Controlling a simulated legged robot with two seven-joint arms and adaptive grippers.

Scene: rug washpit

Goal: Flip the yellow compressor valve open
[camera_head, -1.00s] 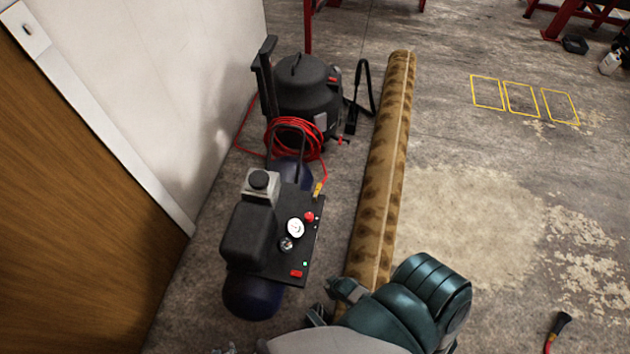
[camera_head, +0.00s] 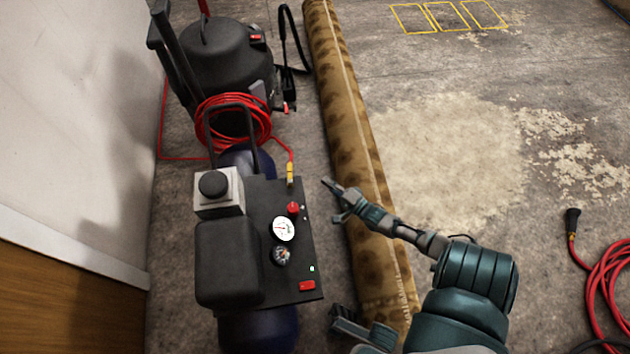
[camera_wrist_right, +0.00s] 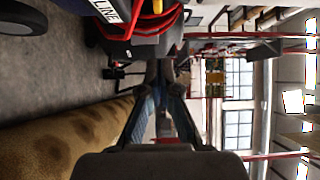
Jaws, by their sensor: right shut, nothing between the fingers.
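The compressor (camera_head: 235,255) stands upright at the left in the head view, with a dark control panel (camera_head: 295,265). The small yellow valve (camera_head: 290,173) is at the panel's far edge, where the red hose joins it. The valve is small, and its lever position cannot be told.
A red knob (camera_head: 293,208), gauges (camera_head: 283,229) and a red switch (camera_head: 307,286) are on the panel. A coiled red hose (camera_head: 235,122) hangs behind it by a black vacuum (camera_head: 225,65). The rolled rug (camera_head: 345,110) lies right of the compressor. Open floor (camera_head: 450,150) is beyond it.

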